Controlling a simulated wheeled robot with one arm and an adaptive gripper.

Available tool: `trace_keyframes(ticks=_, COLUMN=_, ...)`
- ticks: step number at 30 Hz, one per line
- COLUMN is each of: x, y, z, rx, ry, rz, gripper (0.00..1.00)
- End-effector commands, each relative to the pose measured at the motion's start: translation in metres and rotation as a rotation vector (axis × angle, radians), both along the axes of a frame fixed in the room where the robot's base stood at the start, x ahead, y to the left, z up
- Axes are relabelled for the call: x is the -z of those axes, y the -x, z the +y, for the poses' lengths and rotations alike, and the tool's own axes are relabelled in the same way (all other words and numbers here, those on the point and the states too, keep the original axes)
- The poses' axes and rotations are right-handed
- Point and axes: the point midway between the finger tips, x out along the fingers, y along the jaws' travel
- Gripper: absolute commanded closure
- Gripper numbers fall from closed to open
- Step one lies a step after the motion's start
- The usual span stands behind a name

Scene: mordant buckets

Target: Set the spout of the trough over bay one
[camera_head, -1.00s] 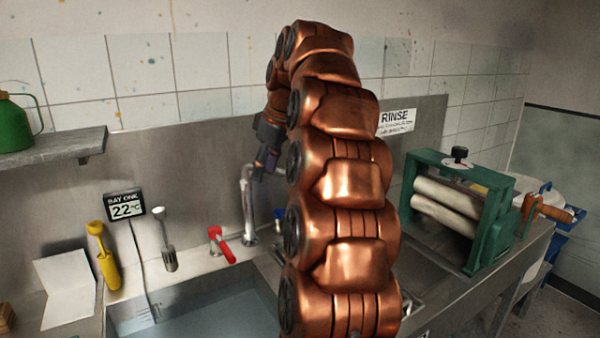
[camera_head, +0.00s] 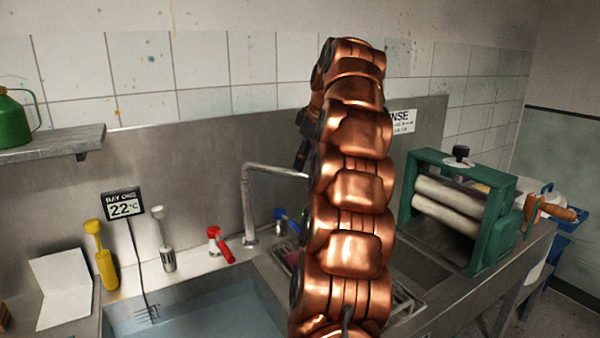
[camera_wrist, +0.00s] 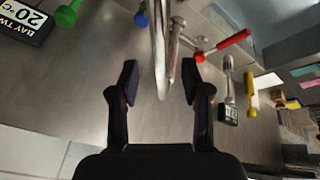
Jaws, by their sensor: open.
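The silver spout (camera_head: 272,169) rises from the back ledge of the trough and bends to the right in the head view. Its far end is hidden behind my arm. Bay one is the left basin (camera_head: 215,312), holding water, below the display (camera_head: 123,205) marked BAY ONE, 22 °C. The visible spout runs toward the right, away from that basin's middle. In the wrist view my gripper (camera_wrist: 160,76) is open, its dark fingers on either side of the spout (camera_wrist: 158,40), with gaps on both sides. In the head view my gripper is mostly hidden behind my arm.
A red-handled tap (camera_head: 219,245), a blue tap (camera_head: 287,220), a grey-headed tool (camera_head: 164,250) and a yellow one (camera_head: 102,262) stand along the ledge. A green roller press (camera_head: 460,210) is at right. A BAY TWO display (camera_wrist: 25,20) shows in the wrist view.

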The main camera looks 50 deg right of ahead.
Motion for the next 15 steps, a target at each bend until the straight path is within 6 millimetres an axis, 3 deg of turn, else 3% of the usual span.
trace_keyframes(ticks=15, x=0.032, y=-0.014, z=-0.002, rx=0.001, ry=0.0, rz=0.0, gripper=0.53)
